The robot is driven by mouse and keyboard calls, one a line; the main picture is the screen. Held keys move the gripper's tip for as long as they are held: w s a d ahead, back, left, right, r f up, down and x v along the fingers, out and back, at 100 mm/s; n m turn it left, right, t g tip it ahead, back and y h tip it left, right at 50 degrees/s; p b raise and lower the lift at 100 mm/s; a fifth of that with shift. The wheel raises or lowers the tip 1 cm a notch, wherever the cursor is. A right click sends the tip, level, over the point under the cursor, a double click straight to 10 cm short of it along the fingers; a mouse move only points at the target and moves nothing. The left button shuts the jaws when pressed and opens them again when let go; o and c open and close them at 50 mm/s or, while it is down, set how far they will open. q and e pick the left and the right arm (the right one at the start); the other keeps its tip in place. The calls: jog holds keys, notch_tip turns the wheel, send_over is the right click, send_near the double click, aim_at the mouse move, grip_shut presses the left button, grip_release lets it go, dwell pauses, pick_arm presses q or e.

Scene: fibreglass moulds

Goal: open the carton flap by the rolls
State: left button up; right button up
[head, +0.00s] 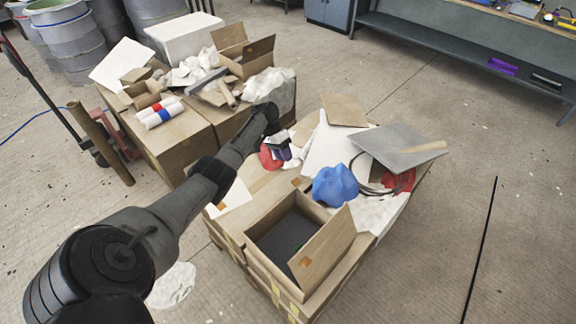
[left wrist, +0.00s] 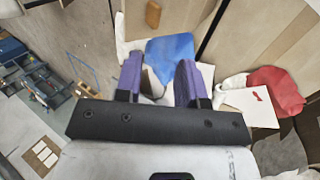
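Red-, white- and blue-banded rolls (head: 160,113) lie on cartons at the left in the head view. A small open carton (head: 142,92) with raised flaps is just behind them. A larger open carton (head: 262,228) stands at the front, dark inside, one flap (head: 325,250) raised on its right with an orange tab. I cannot tell for sure which flap is meant. My left gripper (head: 280,148) is above the middle heap, well right of the rolls. In the left wrist view its purple fingers (left wrist: 160,82) are apart, with nothing clearly held. My right gripper is not in view.
A blue cloth (head: 335,184), a red cloth (head: 268,158) and a grey board (head: 398,148) lie on the middle heap. Another open carton (head: 245,55) stands behind the rolls. Drums (head: 66,40) and a workbench (head: 440,42) are behind.

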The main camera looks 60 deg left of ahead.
pick_arm(q)
jog(key=shift+v, duration=1.65)
